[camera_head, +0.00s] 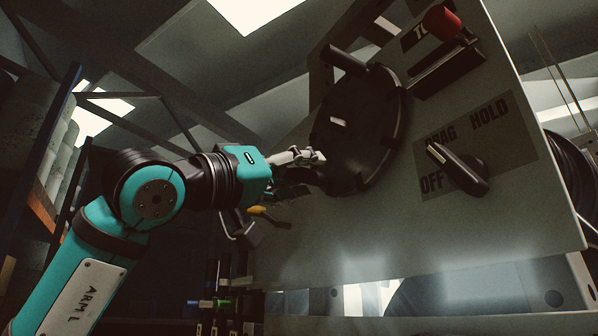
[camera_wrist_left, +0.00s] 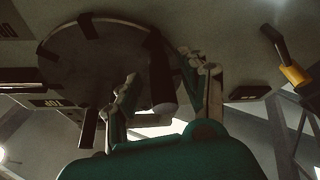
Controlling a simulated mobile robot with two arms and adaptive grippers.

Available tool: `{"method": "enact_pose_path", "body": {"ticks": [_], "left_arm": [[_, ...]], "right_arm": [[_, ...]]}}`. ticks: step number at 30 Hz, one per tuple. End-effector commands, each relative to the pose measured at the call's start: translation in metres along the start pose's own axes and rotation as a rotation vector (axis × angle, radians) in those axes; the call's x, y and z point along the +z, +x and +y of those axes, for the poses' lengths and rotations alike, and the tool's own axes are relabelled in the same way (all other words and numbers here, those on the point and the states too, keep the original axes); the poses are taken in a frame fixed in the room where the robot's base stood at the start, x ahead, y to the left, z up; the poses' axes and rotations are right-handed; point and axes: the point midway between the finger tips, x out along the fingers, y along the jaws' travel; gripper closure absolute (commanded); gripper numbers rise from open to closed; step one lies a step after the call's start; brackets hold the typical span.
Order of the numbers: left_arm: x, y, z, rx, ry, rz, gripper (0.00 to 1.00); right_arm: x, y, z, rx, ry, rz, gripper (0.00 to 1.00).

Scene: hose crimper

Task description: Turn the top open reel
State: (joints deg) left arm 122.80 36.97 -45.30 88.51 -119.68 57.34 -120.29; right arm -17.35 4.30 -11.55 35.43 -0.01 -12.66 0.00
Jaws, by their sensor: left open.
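The reel is a dark round disc (camera_head: 355,130) with clips around its rim, on the slanted grey panel. A black cylindrical handle (camera_head: 345,60) sticks out at its upper left. My left gripper (camera_head: 318,158) is open and empty at the disc's lower left, below and apart from the handle. In the left wrist view the disc (camera_wrist_left: 95,60) fills the upper left. There the handle (camera_wrist_left: 162,95) appears between the fingers of my left gripper (camera_wrist_left: 165,88) but is not gripped. Whether a fingertip touches the disc I cannot tell. My right gripper is not in view.
A red-knobbed lever (camera_head: 441,22) sits in a slot at the panel's upper right. A black selector knob (camera_head: 458,170) is on the OFF, DRAG and HOLD plate. A yellow-handled part (camera_head: 257,210) sits below my left wrist. Shelving (camera_head: 50,150) stands at the left.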

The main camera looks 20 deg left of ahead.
Motion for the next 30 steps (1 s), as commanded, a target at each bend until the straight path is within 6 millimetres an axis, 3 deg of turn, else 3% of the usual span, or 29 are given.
{"method": "enact_pose_path", "body": {"ticks": [2, 8, 21, 30], "left_arm": [[-0.001, 0.000, 0.000, 0.000, 0.000, 0.001, 0.57], [-0.001, -0.017, -0.001, -0.001, 0.002, 0.003, 0.57], [0.000, -0.103, 0.000, -0.001, 0.002, 0.002, 0.57], [0.000, -0.121, 0.000, 0.000, -0.001, -0.001, 0.57]], "right_arm": [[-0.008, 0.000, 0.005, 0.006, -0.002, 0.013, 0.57], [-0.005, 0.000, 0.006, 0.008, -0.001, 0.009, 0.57], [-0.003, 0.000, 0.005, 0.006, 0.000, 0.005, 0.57], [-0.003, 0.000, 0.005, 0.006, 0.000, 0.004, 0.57]]}}
